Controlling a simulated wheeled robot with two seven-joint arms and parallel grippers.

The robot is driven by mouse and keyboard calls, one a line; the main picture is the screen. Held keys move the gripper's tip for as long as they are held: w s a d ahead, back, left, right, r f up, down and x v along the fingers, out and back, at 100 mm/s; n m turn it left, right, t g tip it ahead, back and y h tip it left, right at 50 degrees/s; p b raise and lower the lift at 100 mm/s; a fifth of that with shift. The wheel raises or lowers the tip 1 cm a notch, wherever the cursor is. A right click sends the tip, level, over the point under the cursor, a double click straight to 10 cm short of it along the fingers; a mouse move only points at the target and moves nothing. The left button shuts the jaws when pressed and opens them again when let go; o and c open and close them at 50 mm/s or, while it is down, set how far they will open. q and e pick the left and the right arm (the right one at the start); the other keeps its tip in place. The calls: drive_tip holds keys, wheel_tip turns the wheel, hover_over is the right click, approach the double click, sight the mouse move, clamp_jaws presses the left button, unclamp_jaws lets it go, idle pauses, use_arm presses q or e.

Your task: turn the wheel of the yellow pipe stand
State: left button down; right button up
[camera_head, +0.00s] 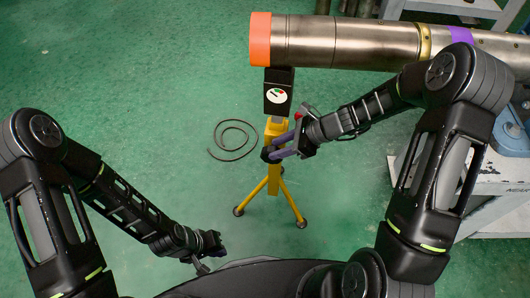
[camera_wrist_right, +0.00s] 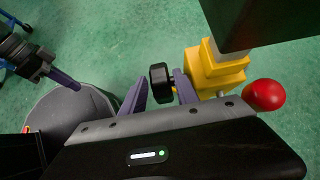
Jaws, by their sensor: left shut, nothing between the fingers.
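The yellow pipe stand (camera_head: 272,180) stands on its tripod legs, with a black head and gauge (camera_head: 279,95) under the pipe. Its small black wheel (camera_wrist_right: 160,77) sits on the side of the yellow body. My right gripper (camera_head: 273,149) is at the wheel. In the right wrist view its purple fingers (camera_wrist_right: 161,85) are apart, one on each side of the wheel, with gaps showing. In the head view the fingers partly hide the wheel. My left gripper (camera_head: 211,248) is low at the left, shut and empty, away from the stand.
A large metal pipe (camera_head: 345,42) with an orange end rests above the stand. A red knob (camera_wrist_right: 264,95) sits beside the yellow body. A dark cable (camera_head: 232,154) lies coiled on the green floor. A grey workbench (camera_head: 495,175) stands at the right. The left floor is clear.

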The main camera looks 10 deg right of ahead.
sight(265, 153)
drive_tip(key=b+x, duration=0.1)
drive_tip(key=x, duration=0.4)
drive_tip(key=shift+a+f, duration=0.3)
drive_tip(key=shift+c, duration=0.5)
clamp_jaws()
